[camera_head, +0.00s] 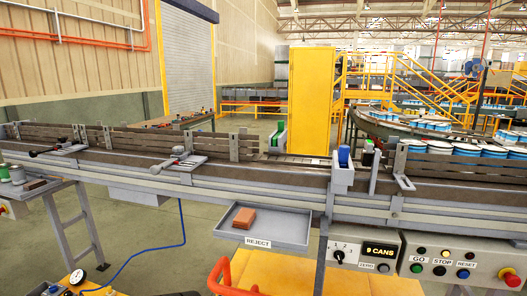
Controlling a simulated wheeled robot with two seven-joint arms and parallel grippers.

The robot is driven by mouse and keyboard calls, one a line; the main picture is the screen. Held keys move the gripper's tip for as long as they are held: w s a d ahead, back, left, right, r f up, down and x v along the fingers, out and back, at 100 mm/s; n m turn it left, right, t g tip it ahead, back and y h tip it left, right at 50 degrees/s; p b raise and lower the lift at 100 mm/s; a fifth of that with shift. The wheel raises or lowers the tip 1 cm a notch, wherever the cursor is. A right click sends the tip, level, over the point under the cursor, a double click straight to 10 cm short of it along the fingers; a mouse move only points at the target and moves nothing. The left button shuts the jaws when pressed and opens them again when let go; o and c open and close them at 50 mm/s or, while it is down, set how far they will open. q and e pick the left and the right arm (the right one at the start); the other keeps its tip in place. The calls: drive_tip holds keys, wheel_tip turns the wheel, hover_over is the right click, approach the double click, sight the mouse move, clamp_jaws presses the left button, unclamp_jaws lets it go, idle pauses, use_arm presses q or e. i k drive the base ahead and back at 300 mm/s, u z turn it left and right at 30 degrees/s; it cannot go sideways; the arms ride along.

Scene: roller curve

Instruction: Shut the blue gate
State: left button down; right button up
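A small blue block (343,157) stands upright on a pale grey bracket (342,178) at the front rail of the conveyor, right of centre. It is the only blue part I see at the rail that could belong to the gate. I cannot tell whether the gate is open or shut. Neither of my grippers shows in the head view.
The conveyor (262,171) crosses the whole view. Blue-and-white cans (467,152) stand on its right part. A REJECT tray (292,230) holding brown blocks (244,217) hangs in front, beside a CANS counter (381,249) and a button panel (455,264). An orange tubular rail (233,277) stands at the bottom.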

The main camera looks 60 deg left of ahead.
sight(344, 150)
drive_tip(key=u, duration=1.05)
drive_tip(key=i, duration=0.1)
drive_tip(key=u, duration=0.1)
